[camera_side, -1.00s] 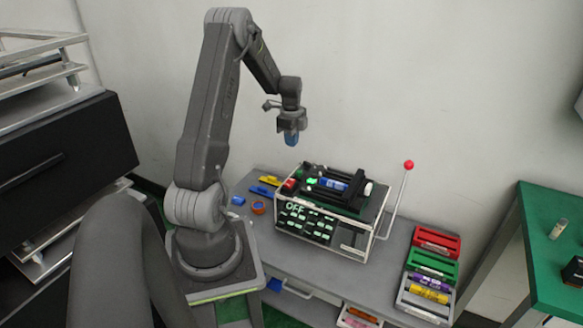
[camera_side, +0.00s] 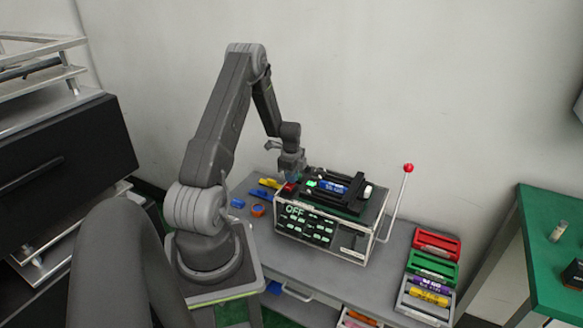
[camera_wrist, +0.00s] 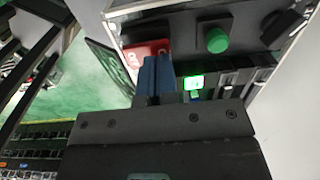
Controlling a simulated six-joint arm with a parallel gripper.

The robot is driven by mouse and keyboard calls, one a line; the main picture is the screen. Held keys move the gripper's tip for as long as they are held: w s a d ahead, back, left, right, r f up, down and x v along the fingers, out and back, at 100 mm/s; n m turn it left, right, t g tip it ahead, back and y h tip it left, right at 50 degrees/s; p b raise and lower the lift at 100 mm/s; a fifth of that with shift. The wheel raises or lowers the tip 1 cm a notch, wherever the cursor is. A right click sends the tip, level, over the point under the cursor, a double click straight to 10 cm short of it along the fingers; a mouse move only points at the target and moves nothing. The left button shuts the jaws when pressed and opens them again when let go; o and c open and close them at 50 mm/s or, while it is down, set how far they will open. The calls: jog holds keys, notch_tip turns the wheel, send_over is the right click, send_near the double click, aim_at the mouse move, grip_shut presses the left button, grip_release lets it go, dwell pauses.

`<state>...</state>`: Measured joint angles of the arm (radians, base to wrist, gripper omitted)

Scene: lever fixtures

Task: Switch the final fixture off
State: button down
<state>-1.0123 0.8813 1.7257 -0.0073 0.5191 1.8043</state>
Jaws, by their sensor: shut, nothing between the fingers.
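The fixture (camera_side: 349,243) is a box on the grey bench with a lit front panel that reads OFF. A lever with a red ball knob (camera_side: 408,168) stands upright at its right side. On its top are a red switch (camera_side: 289,187), a lit green indicator (camera_side: 312,184) and a blue cylinder (camera_side: 334,187) in a black holder. My gripper (camera_side: 293,176) is low at the top left of the box, by the red switch. In the wrist view its blue fingers (camera_wrist: 155,76) are closed together beside the red switch (camera_wrist: 147,50). I cannot tell whether they touch it.
The wrist view also shows a green knob (camera_wrist: 216,40) and a lit green indicator (camera_wrist: 193,82). Red and green trays (camera_side: 436,243) stand right of the fixture. Yellow and blue pieces (camera_side: 264,193) and an orange roll (camera_side: 257,210) lie to its left.

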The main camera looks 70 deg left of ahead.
jog(key=shift+f, duration=0.3)
jog(key=shift+w+f, duration=0.1)
jog(key=shift+f, duration=0.15)
dwell(0.4)
jog(key=shift+s+d+r, duration=0.3)
jog(key=shift+s+d, duration=0.25)
jog(key=shift+s, duration=0.1)
